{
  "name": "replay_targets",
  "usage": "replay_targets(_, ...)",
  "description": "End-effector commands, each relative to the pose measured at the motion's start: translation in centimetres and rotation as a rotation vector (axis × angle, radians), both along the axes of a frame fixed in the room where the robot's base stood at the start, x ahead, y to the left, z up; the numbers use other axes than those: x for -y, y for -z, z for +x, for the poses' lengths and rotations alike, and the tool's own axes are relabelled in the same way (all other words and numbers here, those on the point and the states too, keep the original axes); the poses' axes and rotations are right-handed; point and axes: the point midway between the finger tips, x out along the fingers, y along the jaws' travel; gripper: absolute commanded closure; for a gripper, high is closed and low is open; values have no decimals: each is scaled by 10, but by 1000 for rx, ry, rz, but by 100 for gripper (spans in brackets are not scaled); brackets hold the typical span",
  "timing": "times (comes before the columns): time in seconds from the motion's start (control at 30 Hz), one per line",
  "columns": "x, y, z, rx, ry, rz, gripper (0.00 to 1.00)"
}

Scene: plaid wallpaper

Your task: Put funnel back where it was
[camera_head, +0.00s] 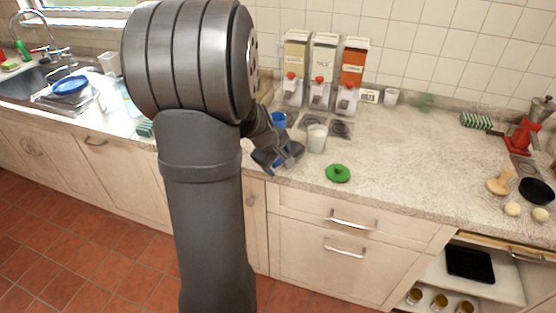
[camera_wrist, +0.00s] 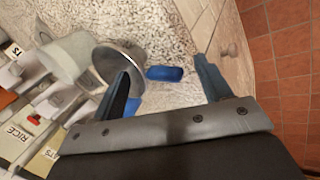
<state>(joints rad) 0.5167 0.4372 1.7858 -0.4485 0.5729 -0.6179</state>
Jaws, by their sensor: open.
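A shiny metal round piece with a wide rim (camera_wrist: 112,68), which looks like the funnel, shows in the wrist view beside my left finger. I cannot tell it apart from my gripper in the head view. My gripper (camera_wrist: 161,66) is open, fingers wide apart, low over the counter. In the head view my gripper (camera_head: 281,160) is near the counter's front edge, left of a white jar (camera_head: 317,140). The jar also shows in the wrist view (camera_wrist: 66,56). A small blue block (camera_wrist: 165,73) lies on the counter between the fingers' lines, beyond the tips.
Three dispensers (camera_head: 321,88) stand against the tiled wall. A blue item (camera_head: 278,120) is behind my gripper. The middle right counter is clear.

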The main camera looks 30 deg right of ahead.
Motion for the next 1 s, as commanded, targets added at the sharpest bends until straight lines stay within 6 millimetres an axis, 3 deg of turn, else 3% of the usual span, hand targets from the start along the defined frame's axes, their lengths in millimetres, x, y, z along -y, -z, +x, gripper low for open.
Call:
replay_targets(0.6,-40,-93,-21,3,-2,-2,29)
replay_targets(1.0,-45,-105,-24,-1,0,0,29)
